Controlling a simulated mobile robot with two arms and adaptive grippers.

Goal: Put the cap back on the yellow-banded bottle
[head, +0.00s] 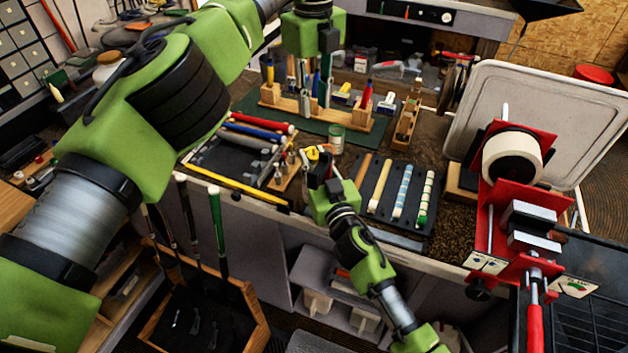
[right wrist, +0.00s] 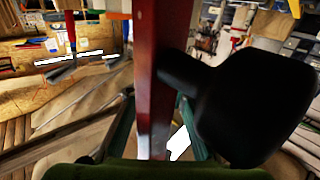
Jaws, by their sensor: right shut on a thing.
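My right gripper (head: 322,182) is low over the front of the bench, just left of the slotted black tray. In the right wrist view it is shut on a red, bar-like thing (right wrist: 160,75). A large black rounded part (right wrist: 255,105) stands to the right of the bar. My left gripper (head: 313,65) hangs over the wooden rack at the back, and its fingertips blend with the upright tools there.
A wooden rack (head: 340,119) holds upright tools. A glass jar (head: 336,138) stands in front of it. A black tray (head: 382,208) holds several grips. A red vise (head: 495,220) with a white roll stands at the right. Golf clubs (head: 217,225) stand at the front left.

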